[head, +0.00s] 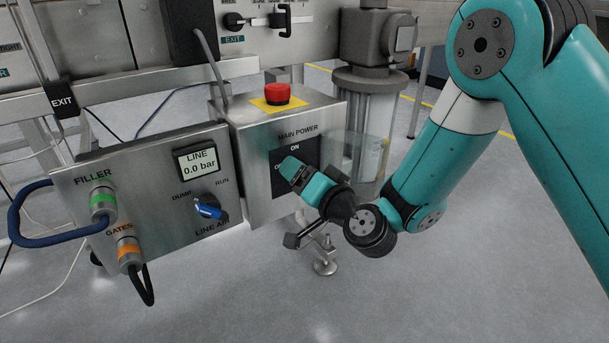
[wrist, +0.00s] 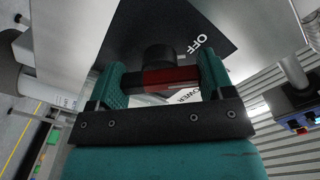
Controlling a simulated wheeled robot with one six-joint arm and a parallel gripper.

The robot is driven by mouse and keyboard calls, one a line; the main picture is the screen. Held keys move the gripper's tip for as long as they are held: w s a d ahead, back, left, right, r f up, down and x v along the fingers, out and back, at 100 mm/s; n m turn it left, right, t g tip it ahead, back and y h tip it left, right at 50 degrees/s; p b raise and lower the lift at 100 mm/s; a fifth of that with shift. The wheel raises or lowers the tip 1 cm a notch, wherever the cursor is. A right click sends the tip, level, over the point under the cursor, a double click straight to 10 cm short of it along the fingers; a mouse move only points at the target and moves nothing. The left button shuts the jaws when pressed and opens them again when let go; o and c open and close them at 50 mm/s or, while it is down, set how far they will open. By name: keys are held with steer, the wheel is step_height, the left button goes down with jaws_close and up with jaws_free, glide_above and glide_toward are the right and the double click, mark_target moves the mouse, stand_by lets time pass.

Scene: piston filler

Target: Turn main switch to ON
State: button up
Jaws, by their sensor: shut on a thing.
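The main switch plate is a black square (head: 283,154) under the words MAIN POWER on the front of a steel box. ON reads at its top; part of OFF shows at its left. In the wrist view the black plate (wrist: 222,22) shows OFF clearly. My gripper (head: 290,171) is in front of the plate and hides the switch knob in the head view. In the wrist view my gripper (wrist: 160,85) is shut on the switch knob (wrist: 160,57), a dark round part with a red bar between the teal fingers. The knob's exact angle is hard to tell.
A red emergency button (head: 277,93) on a yellow plate tops the steel box (head: 239,170). To the left is a panel (head: 150,190) with a LINE gauge at 0.0 bar, a blue LINE AIR valve (head: 208,210) and hoses. A clear guard (head: 368,160) stands right of the box.

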steer(key=m, duration=0.4)
steer(key=shift+w+d+r+m, duration=0.1)
steer(key=shift+d+m, duration=0.05)
steer(key=shift+m, duration=2.45)
steer(key=o, duration=0.9)
steer(key=shift+d, duration=0.1)
